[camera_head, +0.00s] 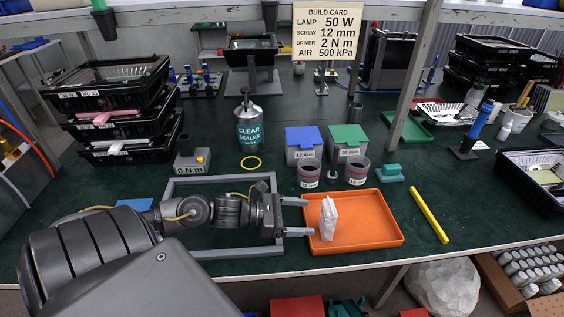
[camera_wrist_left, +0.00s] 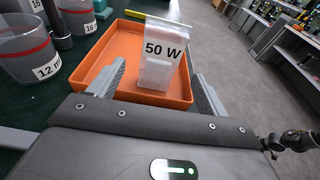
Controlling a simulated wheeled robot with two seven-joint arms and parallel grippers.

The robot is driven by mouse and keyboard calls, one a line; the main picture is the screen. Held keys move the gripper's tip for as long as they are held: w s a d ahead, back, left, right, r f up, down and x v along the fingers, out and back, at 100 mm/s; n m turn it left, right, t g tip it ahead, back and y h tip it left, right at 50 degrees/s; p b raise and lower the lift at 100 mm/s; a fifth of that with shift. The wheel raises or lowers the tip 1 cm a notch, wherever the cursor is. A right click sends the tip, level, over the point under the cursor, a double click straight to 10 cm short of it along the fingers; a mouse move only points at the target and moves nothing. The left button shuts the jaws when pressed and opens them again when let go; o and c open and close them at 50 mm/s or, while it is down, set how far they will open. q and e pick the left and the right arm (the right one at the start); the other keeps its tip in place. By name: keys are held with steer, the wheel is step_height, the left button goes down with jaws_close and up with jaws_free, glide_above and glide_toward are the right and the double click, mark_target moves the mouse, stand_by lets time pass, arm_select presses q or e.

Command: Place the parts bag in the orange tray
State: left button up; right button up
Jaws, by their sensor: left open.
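The parts bag (camera_head: 328,218) is a small whitish clear bag standing upright in the left part of the orange tray (camera_head: 378,232). In the left wrist view the bag (camera_wrist_left: 160,65) carries a "50 W" label, and the tray (camera_wrist_left: 92,62) lies around and beyond it. My left gripper (camera_head: 308,217) comes in from the left with its fingers apart at the tray's left edge, just left of the bag. In the left wrist view the open fingers (camera_wrist_left: 157,92) point toward the bag, one on each side. My right gripper is not in view.
Two labelled grey cups (camera_head: 309,174) stand behind the tray, with blue-lidded (camera_head: 304,140) and green-lidded (camera_head: 348,138) boxes behind them. A yellow bar (camera_head: 429,215) lies right of the tray. A grey frame (camera_head: 222,180) lies around my left wrist. A sealer bottle (camera_head: 249,125) stands further back.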

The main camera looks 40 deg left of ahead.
arm_select(q)
steer(key=v, duration=0.5)
steer(key=shift+s, duration=0.15)
steer(key=shift+v, duration=0.95)
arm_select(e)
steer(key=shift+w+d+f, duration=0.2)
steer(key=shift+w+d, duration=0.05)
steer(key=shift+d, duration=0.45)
arm_select(q)
steer(key=shift+r, duration=0.1)
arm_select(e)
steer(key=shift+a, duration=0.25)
